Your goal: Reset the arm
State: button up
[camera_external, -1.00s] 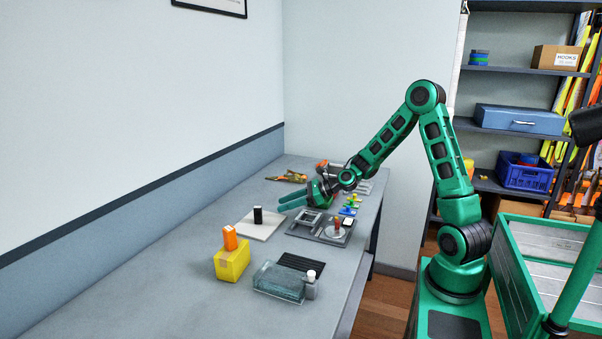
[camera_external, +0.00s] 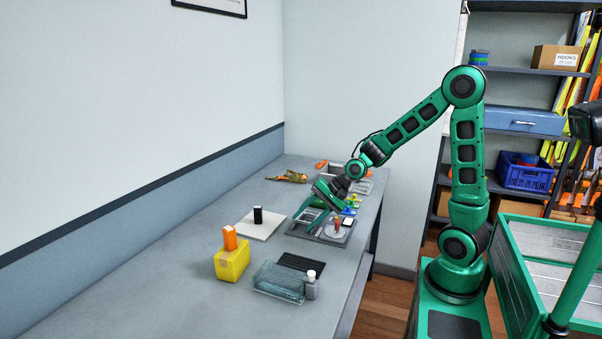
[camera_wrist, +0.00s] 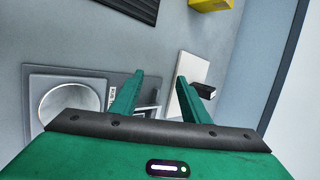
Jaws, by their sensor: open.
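My green gripper (camera_external: 308,214) is over the back half of the grey workbench (camera_external: 190,290), tilted downward, above the dark tray (camera_external: 334,240) with a round dish. In the wrist view its two green fingers (camera_wrist: 158,92) are spread apart with nothing between them. The tray (camera_wrist: 113,80) and its round dish (camera_wrist: 70,100) show left of the fingers there. A white board (camera_wrist: 196,72) with a black block (camera_wrist: 204,91) lies to the right.
A yellow box (camera_external: 232,264) with an orange item on top, a clear glass tray (camera_external: 278,283), a small grey bottle (camera_external: 311,286) and a black ribbed mat (camera_external: 301,262) stand toward the front. Small coloured pieces lie behind the gripper. The bench's left front is bare.

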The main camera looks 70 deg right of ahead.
jog(key=s+d+r+n+g+h, duration=0.1)
jog(key=s+r+n+g+h, duration=0.15)
jog(key=s+n, duration=0.6)
jog(key=s+d+r+n+g+h, duration=0.1)
jog(key=s+d+r+n, duration=0.15)
jog(key=s+n, duration=0.65)
jog(key=s+d+f+m+g, duration=0.1)
jog(key=s+d+m, duration=0.3)
jog(key=s, duration=0.5)
jog(key=s+d+m+g, duration=0.3)
jog(key=s+d, duration=0.3)
jog(key=s, duration=0.2)
jog(key=shift+s+f+m, duration=0.35)
